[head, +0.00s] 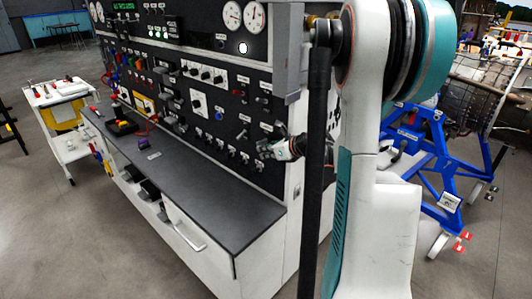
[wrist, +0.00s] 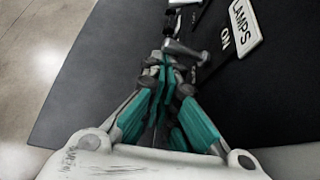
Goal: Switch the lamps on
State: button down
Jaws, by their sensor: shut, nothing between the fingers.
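The black panel (wrist: 278,70) carries a white LAMPS label (wrist: 243,27) with the word ON beside it in the wrist view. A grey metal switch lever (wrist: 186,50) sticks out from the panel near the label. My gripper (wrist: 168,62) is shut and empty, its fingertips right by the lever; I cannot tell whether they touch it. In the head view my gripper (head: 268,149) is at the lower right part of the panel, by the row of small switches. The lever is not clear there.
A dark worktop (head: 190,190) with a white cabinet juts out below the panel. A white trolley (head: 62,115) stands at the left. A blue turbine stand (head: 430,150) is at the right, behind my arm. The floor at the left front is open.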

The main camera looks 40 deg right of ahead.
jog(key=shift+r, duration=0.25)
jog(key=shift+w+d+r+p, duration=0.15)
jog(key=shift+r+p, duration=0.4)
jog(key=shift+r, duration=0.15)
jog(key=shift+r, duration=0.1)
